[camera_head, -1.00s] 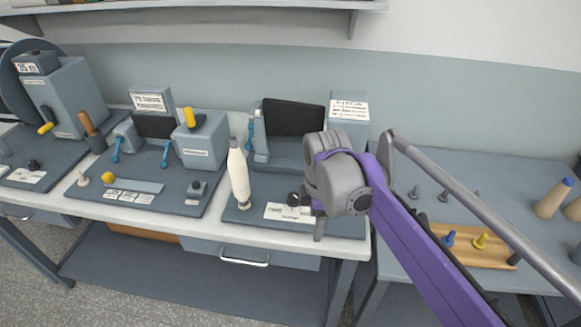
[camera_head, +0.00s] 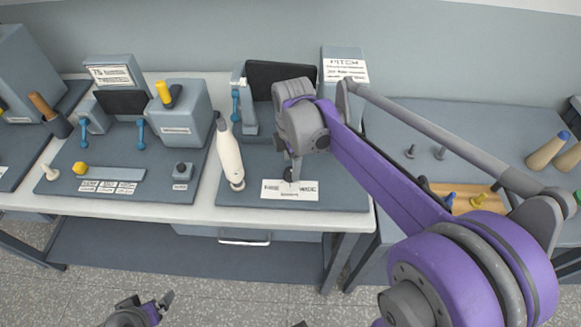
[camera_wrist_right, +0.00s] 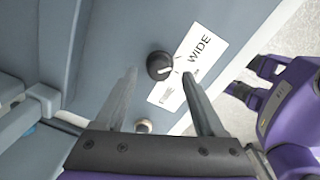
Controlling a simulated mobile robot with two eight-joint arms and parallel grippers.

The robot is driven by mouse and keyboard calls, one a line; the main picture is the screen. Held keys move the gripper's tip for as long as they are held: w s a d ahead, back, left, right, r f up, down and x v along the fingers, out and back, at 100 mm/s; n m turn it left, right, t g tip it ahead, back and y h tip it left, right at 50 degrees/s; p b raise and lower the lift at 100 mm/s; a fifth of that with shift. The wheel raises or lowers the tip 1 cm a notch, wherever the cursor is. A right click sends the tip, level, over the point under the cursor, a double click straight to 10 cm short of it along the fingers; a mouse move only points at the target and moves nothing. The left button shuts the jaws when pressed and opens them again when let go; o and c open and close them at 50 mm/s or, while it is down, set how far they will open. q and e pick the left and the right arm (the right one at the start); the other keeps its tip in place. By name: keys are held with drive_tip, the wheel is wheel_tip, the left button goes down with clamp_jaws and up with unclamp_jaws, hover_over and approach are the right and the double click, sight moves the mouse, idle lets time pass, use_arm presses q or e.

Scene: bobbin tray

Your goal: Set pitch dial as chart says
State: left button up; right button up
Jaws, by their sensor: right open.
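The pitch dial (camera_wrist_right: 160,66) is a small black round knob with a white pointer mark, beside a white label (camera_wrist_right: 188,62) reading WIDE at one end. In the head view the dial (camera_head: 289,175) is partly hidden behind my right gripper (camera_head: 292,168). In the right wrist view my right gripper (camera_wrist_right: 161,78) is open, its fingertips on either side of the dial; I cannot tell whether they touch it. The PITCH chart (camera_head: 345,70) is on a grey block behind; its smaller lines are unreadable. My left gripper (camera_head: 148,303) is low in front of the bench, open and empty.
A grey machine with a yellow-topped lever (camera_head: 171,95) is further left. A wooden tray (camera_head: 461,196) with pegs lies on the right-hand table, partly behind my right arm.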

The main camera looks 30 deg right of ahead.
drive_tip(key=shift+f, duration=1.2)
clamp_jaws()
